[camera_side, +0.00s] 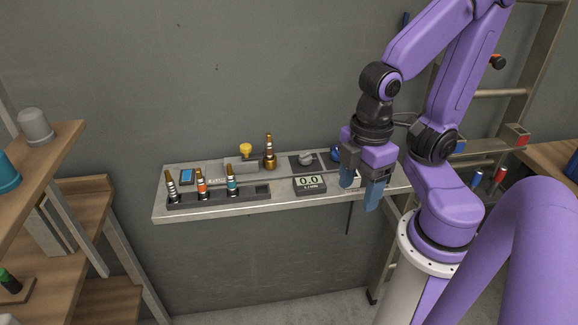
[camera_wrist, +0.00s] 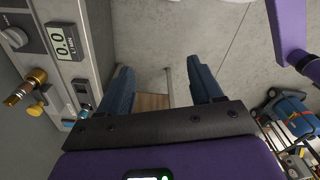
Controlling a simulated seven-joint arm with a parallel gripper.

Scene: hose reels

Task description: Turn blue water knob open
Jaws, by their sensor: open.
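The blue water knob (camera_side: 336,154) sits at the back right of the wall shelf, partly hidden behind my gripper and arm in the side view. I cannot make it out in the wrist view. My gripper (camera_side: 359,192) points downward at the right front of the shelf, in front of the knob and apart from it. Its two blue fingers are spread with nothing between them; the wrist view (camera_wrist: 162,66) shows floor between them.
The shelf (camera_side: 230,203) holds a grey knob (camera_side: 305,158), a display reading 0.0 (camera_side: 310,183), a brass fitting (camera_side: 269,152), a yellow knob (camera_side: 246,149) and a rack of nozzles (camera_side: 218,194). A wooden shelf unit (camera_side: 62,150) stands left.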

